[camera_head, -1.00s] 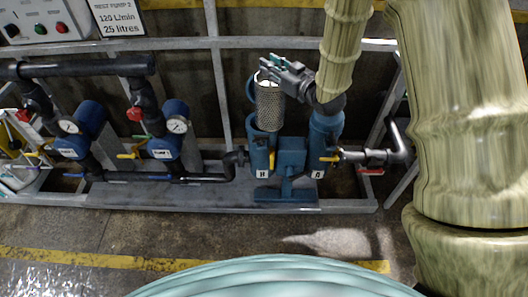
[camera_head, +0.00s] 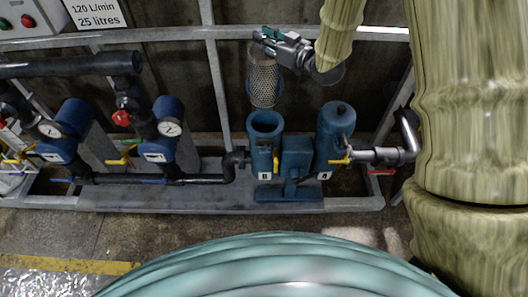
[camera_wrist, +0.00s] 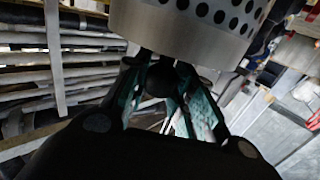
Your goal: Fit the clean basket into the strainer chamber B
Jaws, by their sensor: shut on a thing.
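The clean basket (camera_head: 264,84), a perforated silver cylinder, hangs upright from my gripper (camera_head: 267,40). My gripper is shut on its top end. In the wrist view the basket's plain metal band and round holes (camera_wrist: 185,28) fill the top, just beyond my gripper's fingers (camera_wrist: 165,85). Strainer chamber B (camera_head: 264,150) is a blue cylinder with a "B" label and an open round top. The basket's bottom is above the chamber's rim in the head view, seemingly clear of it; the exact alignment in depth is hard to tell.
Blue chamber A (camera_head: 335,130), with a domed top, stands right of chamber B. A blue ring-like part (camera_head: 279,92) shows behind the basket. A grey rail (camera_head: 225,40) runs behind. Pipes, yellow-handled valves and a gauge (camera_head: 171,128) stand to the left.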

